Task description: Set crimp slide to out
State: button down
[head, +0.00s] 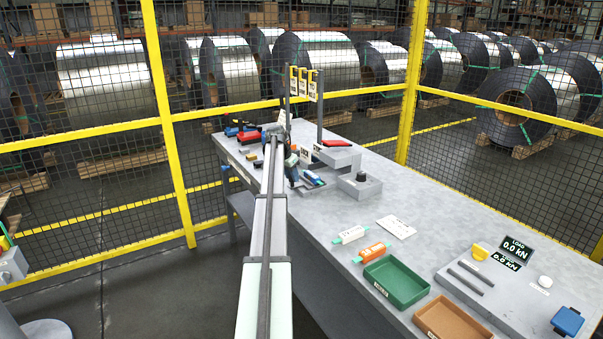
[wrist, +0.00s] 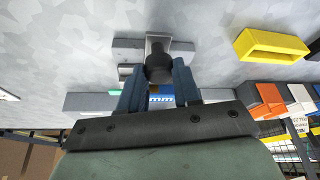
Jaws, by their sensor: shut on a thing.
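In the wrist view a dark round knob (wrist: 158,68) sits in front of a light grey bracket on a grey bar (wrist: 126,50); this looks like the crimp slide. My gripper (wrist: 158,84) has its two blue fingers on either side of the knob and is shut on it. A blue part with white lettering (wrist: 160,101) shows between the fingers. In the head view my gripper (head: 293,172) is low over the far part of the bench, partly behind my arm. The knob and the slide's position cannot be made out there.
On the grey bench (head: 420,210), a grey block with a black knob (head: 360,178) stands right of my gripper. A green tray (head: 397,290) and a brown tray (head: 454,320) are nearer. A dark post (head: 319,110) rises behind. A yellow block (wrist: 270,46) is to the right in the wrist view.

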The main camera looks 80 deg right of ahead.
jog(key=shift+w+a, duration=0.2)
jog(key=shift+a, duration=0.05)
jog(key=c, duration=1.1)
grip_release()
jog(key=shift+w, duration=0.1)
jog(key=o, duration=0.3)
jog(key=shift+d, duration=0.1)
jog(key=v, duration=1.3)
jog(key=shift+r, duration=0.4)
